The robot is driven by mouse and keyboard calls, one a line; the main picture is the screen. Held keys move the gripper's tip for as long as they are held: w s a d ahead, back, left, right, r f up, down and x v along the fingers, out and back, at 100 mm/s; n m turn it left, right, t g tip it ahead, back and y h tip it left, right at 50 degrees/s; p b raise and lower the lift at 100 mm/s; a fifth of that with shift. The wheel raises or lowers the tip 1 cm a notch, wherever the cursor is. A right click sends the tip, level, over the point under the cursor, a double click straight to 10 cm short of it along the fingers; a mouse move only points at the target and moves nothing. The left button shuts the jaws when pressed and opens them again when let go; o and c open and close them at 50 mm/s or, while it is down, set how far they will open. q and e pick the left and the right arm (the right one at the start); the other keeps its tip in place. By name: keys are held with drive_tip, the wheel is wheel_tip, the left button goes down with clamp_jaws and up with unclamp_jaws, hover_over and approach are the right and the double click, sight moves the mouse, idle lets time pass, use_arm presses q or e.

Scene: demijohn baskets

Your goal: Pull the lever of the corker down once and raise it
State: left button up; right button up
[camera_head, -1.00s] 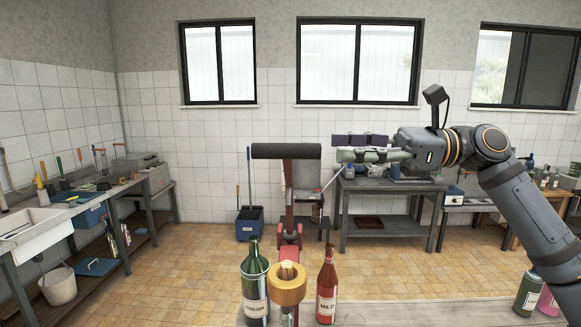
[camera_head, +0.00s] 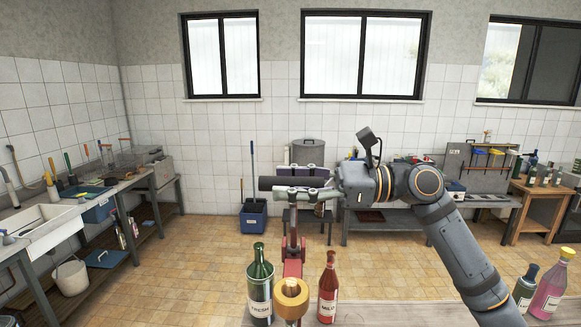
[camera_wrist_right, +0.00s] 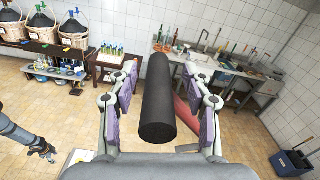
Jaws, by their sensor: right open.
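My right gripper (camera_head: 302,182) is open at the handle. In the right wrist view, the handle (camera_wrist_right: 158,100) lies between the two purple-padded fingers, with a visible gap on either side. The red lever arm (camera_wrist_right: 186,112) shows behind the right finger. My left gripper (camera_wrist_right: 42,152) shows small at the lower left of the wrist view; its jaw state is unclear.
A green bottle (camera_head: 260,285) and a red bottle (camera_head: 328,287) flank the corker on the table (camera_head: 400,312). More bottles stand at the right, near my right forearm. A blue bucket (camera_head: 253,222) stands on the floor behind. The air around the handle is otherwise clear.

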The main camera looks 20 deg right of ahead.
clamp_jaws()
idle(0.3)
drive_tip(key=shift+s+a+f+b, duration=0.1)
drive_tip(key=shift+f+b, duration=0.1)
drive_tip(key=shift+b, duration=0.15)
drive_tip(key=s+a+f+n+b, duration=0.4)
drive_tip(key=s+f+n+b, duration=0.3)
drive_tip(key=b, duration=1.2)
drive_tip(key=s+f, duration=0.3)
drive_tip(key=f, duration=0.2)
drive_tip(key=shift+s+a+b, duration=0.15)
drive_tip(key=shift+s+b, duration=0.05)
drive_tip(key=shift+b, duration=0.2)
unclamp_jaws()
drive_tip(key=shift+r, duration=0.1)
